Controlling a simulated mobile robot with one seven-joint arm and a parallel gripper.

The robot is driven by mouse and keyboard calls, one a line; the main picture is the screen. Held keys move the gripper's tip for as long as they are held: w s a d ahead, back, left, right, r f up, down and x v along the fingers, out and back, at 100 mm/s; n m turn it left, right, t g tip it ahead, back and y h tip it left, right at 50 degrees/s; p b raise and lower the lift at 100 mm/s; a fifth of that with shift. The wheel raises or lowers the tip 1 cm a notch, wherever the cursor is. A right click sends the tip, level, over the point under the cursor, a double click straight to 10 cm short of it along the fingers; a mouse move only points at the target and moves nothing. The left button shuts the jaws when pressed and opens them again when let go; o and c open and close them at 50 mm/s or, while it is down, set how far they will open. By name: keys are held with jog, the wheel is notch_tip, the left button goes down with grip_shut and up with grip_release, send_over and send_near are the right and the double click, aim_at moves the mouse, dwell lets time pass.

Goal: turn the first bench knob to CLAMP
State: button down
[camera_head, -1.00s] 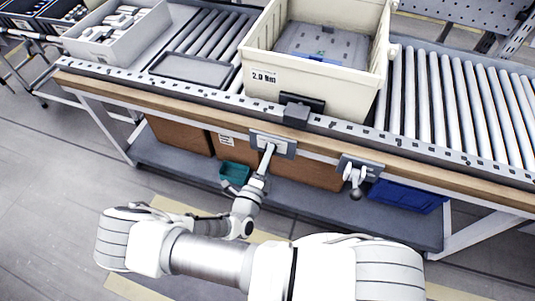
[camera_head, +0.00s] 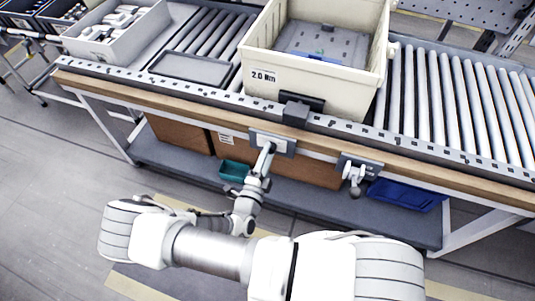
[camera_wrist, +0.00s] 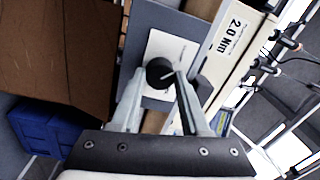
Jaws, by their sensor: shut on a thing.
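The first bench knob is a round black knob (camera_wrist: 160,73) with a pale line across it, on a white-faced plate with lettering too small to read. In the wrist view the two fingers of my gripper (camera_wrist: 158,92) are closed on its sides. In the head view my gripper (camera_head: 267,150) reaches the left grey plate (camera_head: 285,147) on the bench front and hides the knob there. The knob's set position cannot be read. A second plate (camera_head: 368,165) to the right carries a lever with a dark ball end (camera_head: 355,191).
A cream bin (camera_head: 318,85) marked 2.0 Nm stands on the rollers above the plates, behind a black block (camera_head: 296,112). A teal bin (camera_head: 233,171), brown boxes (camera_head: 313,171) and a blue bin (camera_head: 405,195) sit on the shelf below. The floor at left is clear.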

jog(key=shift+r, duration=0.1)
jog(key=shift+c, duration=2)
grip_release()
jog(key=v, duration=1.7)
jog(key=shift+s, duration=0.2)
